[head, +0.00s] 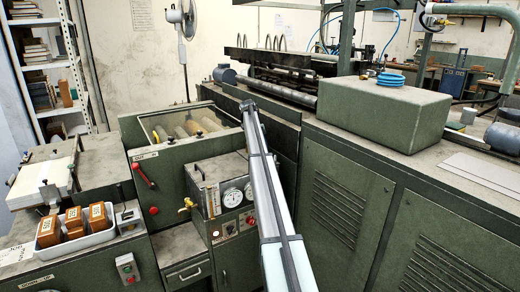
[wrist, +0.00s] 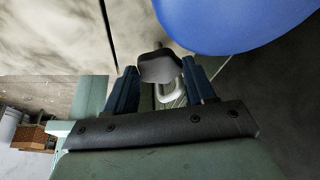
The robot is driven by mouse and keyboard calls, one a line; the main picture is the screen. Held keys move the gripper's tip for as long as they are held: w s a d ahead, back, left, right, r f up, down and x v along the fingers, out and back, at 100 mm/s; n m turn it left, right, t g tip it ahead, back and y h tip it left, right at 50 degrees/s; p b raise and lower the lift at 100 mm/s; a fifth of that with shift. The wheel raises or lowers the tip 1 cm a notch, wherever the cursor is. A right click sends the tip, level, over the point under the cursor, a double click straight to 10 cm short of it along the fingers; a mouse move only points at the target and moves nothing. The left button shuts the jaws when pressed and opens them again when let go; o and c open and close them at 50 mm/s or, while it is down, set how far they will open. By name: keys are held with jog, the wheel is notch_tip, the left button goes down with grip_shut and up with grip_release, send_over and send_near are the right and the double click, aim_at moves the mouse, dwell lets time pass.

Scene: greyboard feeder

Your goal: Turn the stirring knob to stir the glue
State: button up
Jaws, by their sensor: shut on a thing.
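In the wrist view, a grey faceted knob (wrist: 159,66) sits between the two dark blue fingers of my gripper (wrist: 160,76). The fingers are shut on it, one on each side. A pale metal loop shows just below the knob. What the knob is mounted on is largely hidden. In the head view my arm reaches up to the right end of a glass-topped trough with rollers (head: 186,125). The knob and my fingers cannot be made out there.
A large blue rounded body (wrist: 235,22) is close to the knob at upper right in the wrist view. In the head view, a gauge panel (head: 235,198) stands left of my arm, green cabinets (head: 345,200) right. A white tray of brown blocks (head: 75,238) is at lower left.

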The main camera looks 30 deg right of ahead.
jog(key=o, duration=1)
jog(key=shift+o, duration=0.2)
